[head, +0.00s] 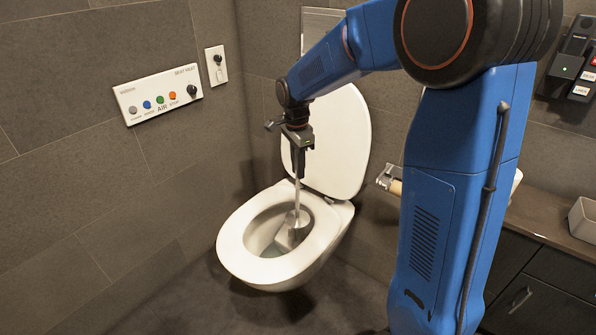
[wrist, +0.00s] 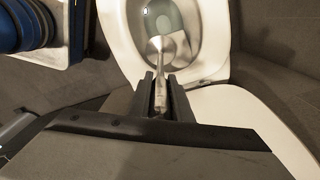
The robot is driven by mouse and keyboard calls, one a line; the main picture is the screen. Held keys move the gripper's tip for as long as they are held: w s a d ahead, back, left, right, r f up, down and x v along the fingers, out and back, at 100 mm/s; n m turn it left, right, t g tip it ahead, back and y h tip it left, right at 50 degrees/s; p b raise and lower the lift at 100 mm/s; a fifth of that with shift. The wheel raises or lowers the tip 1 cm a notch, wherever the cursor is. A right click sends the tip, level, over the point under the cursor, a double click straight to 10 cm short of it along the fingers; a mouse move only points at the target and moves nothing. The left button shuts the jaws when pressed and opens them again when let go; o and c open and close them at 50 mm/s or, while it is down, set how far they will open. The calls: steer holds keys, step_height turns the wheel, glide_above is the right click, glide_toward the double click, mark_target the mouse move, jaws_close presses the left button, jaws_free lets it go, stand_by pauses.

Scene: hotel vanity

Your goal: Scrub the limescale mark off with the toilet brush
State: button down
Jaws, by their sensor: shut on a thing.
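My gripper (head: 298,160) is above the back of the toilet bowl and is shut on the handle of the toilet brush (head: 297,196). In the wrist view the brush handle (wrist: 161,93) runs from between my fingers (wrist: 162,90) toward the bowl (wrist: 118,30).
The raised toilet lid (head: 345,140) stands behind my gripper. A control panel (head: 158,94) with coloured buttons is on the left wall. A paper roll holder (head: 388,180) is right of the toilet. A vanity counter (head: 545,217) with a pale box (head: 584,218) is at the right.

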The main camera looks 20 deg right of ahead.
steer(key=shift+r, duration=1.75)
